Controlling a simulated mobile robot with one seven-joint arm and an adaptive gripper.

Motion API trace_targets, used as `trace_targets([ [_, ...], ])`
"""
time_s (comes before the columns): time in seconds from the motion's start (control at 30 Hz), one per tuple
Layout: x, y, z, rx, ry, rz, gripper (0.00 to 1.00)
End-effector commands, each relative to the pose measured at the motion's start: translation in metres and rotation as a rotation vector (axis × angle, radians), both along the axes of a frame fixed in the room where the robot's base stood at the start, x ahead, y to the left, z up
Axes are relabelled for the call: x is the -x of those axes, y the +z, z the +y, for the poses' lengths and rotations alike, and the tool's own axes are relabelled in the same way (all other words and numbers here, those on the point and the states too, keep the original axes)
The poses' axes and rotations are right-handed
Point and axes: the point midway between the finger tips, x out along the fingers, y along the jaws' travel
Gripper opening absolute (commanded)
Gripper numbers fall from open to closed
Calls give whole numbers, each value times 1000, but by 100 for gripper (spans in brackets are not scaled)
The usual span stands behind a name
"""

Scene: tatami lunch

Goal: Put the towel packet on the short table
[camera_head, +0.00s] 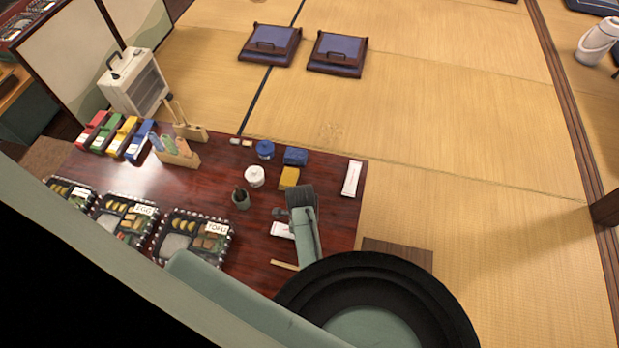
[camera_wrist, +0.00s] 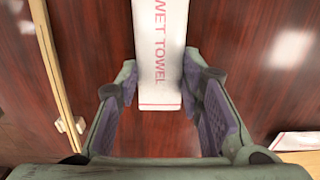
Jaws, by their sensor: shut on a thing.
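The towel packet (camera_wrist: 160,60) is a white strip with red "WET TOWEL" lettering, lying between the two fingers of my gripper (camera_wrist: 160,75) in the wrist view. My gripper is shut on it; the packet's far end runs out of the top of that view. In the head view a white packet (camera_head: 281,229) shows just left of my arm, partly hidden by it, low over the dark red wooden table (camera_head: 335,215). A second white packet (camera_head: 352,178) lies near the table's right edge and shows at the wrist view's lower right (camera_wrist: 298,141). I cannot tell which table is the short one.
A light wooden stick (camera_head: 284,265) lies near the packet. Several black lunch trays (camera_head: 193,238) stand at left. A yellow box (camera_head: 289,178), a blue box (camera_head: 295,156), a white pot (camera_head: 255,177) and a dark cup (camera_head: 240,198) stand nearby. Tatami beyond the table is mostly clear.

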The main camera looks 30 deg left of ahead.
Motion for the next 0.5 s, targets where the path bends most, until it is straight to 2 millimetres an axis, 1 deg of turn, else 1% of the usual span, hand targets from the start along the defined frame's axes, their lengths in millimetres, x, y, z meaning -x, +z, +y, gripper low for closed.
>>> trace_targets([
  [0.27,1,0,1,0,0,0,15],
  [0.43,1,-5,1,0,-1,0,15],
  [0.47,1,-4,1,0,-1,-1,36],
  [0.5,1,-4,1,0,-1,-1,39],
])
